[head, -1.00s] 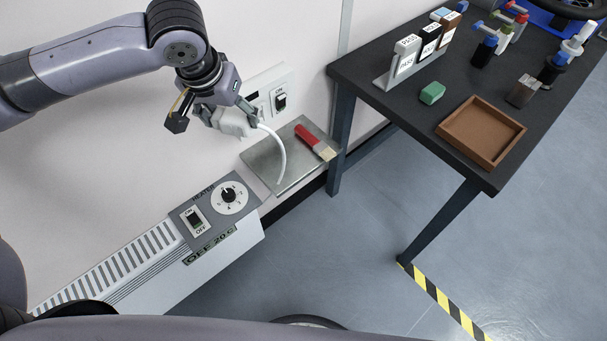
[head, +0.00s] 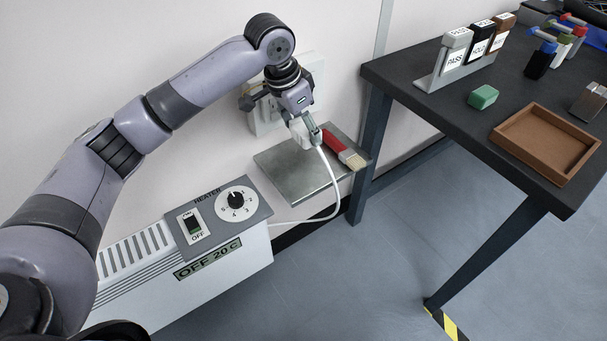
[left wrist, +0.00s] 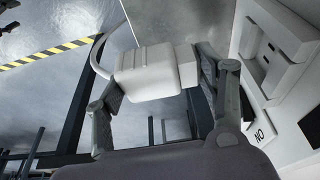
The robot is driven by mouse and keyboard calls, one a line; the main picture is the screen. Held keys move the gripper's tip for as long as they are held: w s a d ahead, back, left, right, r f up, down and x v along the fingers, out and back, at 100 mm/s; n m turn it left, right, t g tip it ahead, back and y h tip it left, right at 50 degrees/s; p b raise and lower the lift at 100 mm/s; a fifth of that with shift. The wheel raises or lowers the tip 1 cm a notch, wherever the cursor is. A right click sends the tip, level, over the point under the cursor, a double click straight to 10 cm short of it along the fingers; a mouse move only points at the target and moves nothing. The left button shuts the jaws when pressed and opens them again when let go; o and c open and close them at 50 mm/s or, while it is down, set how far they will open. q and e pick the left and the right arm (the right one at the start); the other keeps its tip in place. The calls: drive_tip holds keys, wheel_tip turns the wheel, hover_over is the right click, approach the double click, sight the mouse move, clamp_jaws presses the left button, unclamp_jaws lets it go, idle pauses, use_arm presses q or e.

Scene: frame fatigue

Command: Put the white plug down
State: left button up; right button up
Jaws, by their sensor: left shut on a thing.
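The white plug (head: 301,131) is held in my left gripper (head: 307,135), above the metal shelf (head: 290,178) on the wall. In the left wrist view the white plug (left wrist: 148,72) sits between the two fingers of my left gripper (left wrist: 158,88), which are shut on it. Its white cable (head: 331,182) hangs from the plug and curves down over the shelf toward the heater (head: 185,270). The wall socket plate (head: 262,118) is partly hidden behind my gripper. My right gripper is not in view.
A red-handled brush (head: 343,152) lies on the right part of the shelf. A dark table (head: 440,110) stands to the right, with a brown tray (head: 503,139), a green block (head: 483,97) and labelled blocks in a holder (head: 425,82). The shelf's left part is clear.

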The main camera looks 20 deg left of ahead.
use_arm(q)
drive_tip(key=b, duration=0.2)
hover_over(307, 176)
drive_tip(key=s, duration=0.1)
drive_tip(key=f, duration=0.9)
drive_tip(key=shift+a+f, duration=0.3)
drive_tip(key=shift+f, duration=0.05)
drive_tip(key=shift+f+b, duration=0.3)
drive_tip(key=shift+f, duration=1.85)
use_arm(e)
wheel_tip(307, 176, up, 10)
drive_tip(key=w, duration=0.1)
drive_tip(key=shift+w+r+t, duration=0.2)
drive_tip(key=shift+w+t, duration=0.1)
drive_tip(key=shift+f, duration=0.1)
use_arm(q)
drive_tip(key=o, duration=1.2)
drive_tip(key=shift+f, duration=0.1)
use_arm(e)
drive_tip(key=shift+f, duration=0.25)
